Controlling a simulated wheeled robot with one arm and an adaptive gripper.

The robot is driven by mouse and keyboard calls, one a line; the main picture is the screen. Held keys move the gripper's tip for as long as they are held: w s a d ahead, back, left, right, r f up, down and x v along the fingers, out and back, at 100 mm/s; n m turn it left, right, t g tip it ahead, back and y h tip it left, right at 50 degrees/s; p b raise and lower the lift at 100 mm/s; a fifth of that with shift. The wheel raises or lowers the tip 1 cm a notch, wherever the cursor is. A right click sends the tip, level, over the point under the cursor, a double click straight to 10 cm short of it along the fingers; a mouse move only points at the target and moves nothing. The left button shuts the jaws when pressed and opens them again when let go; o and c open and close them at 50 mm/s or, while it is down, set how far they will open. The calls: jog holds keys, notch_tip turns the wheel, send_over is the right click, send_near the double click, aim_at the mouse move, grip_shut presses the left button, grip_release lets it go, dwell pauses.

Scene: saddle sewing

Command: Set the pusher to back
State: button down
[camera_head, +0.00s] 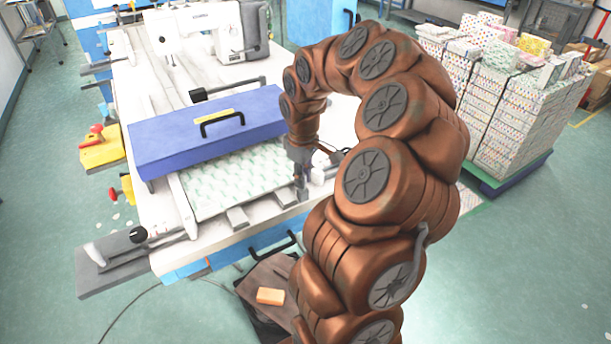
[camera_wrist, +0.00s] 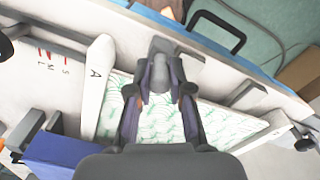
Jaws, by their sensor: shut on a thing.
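My gripper (camera_head: 300,190) reaches down at the front right of the white sewing table. In the wrist view my gripper (camera_wrist: 162,88) is shut on a small grey block (camera_wrist: 165,70) at the table's front edge. I cannot tell for sure whether this block is the pusher. A white and green patterned sheet (camera_head: 235,180) lies beside it, partly hidden by my fingers in the wrist view. A long blue cover with a black handle (camera_head: 205,130) lies across the table behind the sheet.
Another grey block (camera_head: 237,217) sits along the front edge. A white bar marked A (camera_wrist: 95,85) stands beside the sheet. A blue drawer with a black handle (camera_head: 272,246) is below. A sewing machine (camera_head: 195,35) stands at the back. Stacked boxes (camera_head: 510,105) stand at right.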

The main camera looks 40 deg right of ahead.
jog(key=shift+s, duration=0.15)
jog(key=c, duration=1.1)
grip_release()
jog(key=shift+o, duration=0.2)
notch_tip(320, 180, up, 12)
jog(key=shift+a, duration=0.1)
